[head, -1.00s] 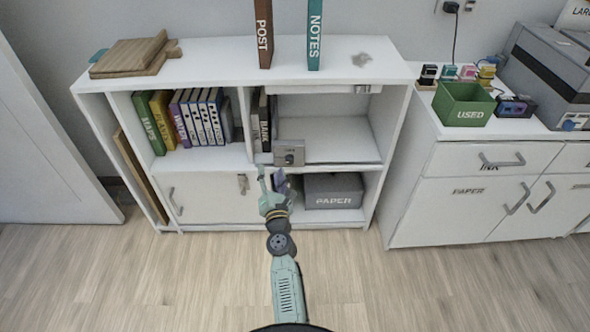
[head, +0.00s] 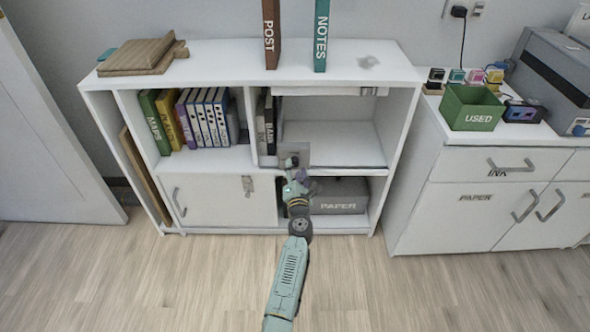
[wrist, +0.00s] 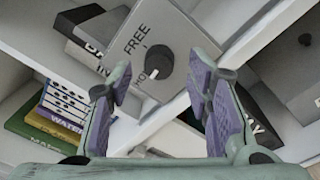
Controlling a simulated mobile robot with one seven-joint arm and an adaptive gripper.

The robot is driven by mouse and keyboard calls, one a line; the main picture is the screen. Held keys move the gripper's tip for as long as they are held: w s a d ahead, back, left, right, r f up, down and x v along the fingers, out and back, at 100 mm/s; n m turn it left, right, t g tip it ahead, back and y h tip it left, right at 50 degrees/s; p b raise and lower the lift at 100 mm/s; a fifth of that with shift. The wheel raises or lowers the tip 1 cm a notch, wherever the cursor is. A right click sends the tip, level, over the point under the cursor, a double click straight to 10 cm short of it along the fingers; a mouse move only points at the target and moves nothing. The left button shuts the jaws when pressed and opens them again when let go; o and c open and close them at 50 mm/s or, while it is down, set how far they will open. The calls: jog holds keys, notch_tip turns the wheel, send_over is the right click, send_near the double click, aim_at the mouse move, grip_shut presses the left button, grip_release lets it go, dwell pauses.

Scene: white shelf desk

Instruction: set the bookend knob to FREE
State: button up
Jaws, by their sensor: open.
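The grey bookend (head: 296,151) stands at the front edge of the middle shelf, beside dark books. Its dark round knob (head: 291,162) faces out. In the wrist view the bookend plate (wrist: 178,30) reads FREE at the upper left of the knob (wrist: 158,58). A small white mark shows at the knob's lower edge; I cannot tell for sure which label it points to. My gripper (head: 297,182) is just below and in front of the knob. In the wrist view my gripper (wrist: 161,78) is open and empty, its purple-padded fingers either side of the knob, apparently short of it.
A grey PAPER box (head: 338,196) sits in the lower compartment, right of my gripper. A closed cabinet door (head: 215,200) is at lower left. The shelf space right of the bookend is clear.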

jog(key=shift+w, duration=0.9)
jog(key=shift+c, duration=0.5)
grip_shut()
